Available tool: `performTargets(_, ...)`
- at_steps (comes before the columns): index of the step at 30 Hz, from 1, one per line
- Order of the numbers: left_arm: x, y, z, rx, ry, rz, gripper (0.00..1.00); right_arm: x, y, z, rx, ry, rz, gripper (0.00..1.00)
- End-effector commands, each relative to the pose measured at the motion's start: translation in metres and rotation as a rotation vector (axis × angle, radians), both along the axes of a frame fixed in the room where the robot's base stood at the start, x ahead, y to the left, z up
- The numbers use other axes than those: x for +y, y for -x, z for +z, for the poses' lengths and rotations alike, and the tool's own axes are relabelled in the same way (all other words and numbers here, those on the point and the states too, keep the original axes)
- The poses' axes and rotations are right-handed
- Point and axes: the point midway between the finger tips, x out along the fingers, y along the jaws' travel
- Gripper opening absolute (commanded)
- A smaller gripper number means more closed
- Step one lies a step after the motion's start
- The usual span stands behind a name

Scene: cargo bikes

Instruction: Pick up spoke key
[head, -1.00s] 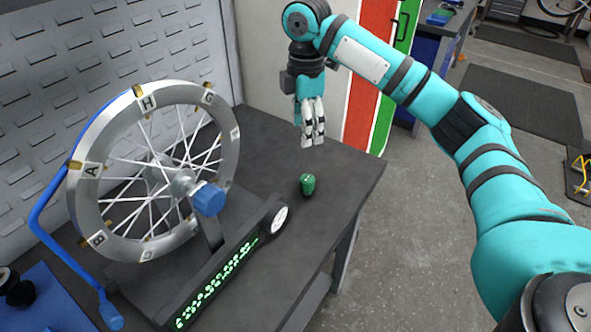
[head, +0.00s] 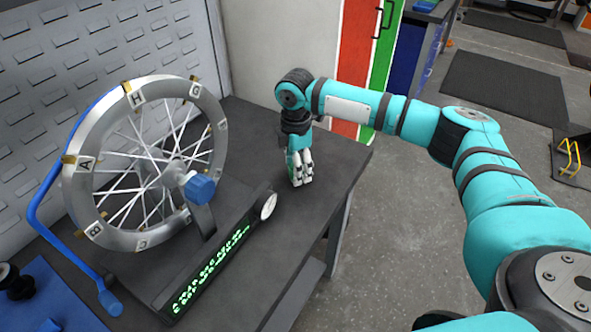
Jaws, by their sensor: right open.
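The spoke key, a small green rounded piece (head: 292,166), stands on the dark workbench and is mostly hidden by my right gripper; only a green sliver shows at the left of the fingers. My right gripper (head: 300,180) points down with its pale fingers around or just in front of the key, low over the bench top. It is open; whether the fingers touch the key I cannot tell. My left gripper is not in view.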

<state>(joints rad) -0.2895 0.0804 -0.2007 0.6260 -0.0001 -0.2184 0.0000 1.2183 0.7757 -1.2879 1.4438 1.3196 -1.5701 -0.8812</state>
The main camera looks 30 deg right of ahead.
Motion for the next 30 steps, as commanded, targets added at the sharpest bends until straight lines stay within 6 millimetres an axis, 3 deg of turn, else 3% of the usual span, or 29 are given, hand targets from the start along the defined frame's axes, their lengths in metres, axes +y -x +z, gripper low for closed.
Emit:
performTargets(5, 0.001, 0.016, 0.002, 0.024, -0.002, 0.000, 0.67, 0.000, 0.000, -0.019, 0.000, 0.000, 0.001, 0.61)
performTargets(13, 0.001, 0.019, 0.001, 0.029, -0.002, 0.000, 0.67, 0.000, 0.000, -0.021, -0.001, 0.000, 0.001, 0.60)
performTargets(26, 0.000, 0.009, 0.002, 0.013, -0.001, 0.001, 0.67, 0.000, 0.000, -0.021, -0.001, -0.001, 0.001, 0.03)
performTargets(30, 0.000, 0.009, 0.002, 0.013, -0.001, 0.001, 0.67, 0.000, 0.000, -0.021, -0.001, -0.001, 0.001, 0.00)
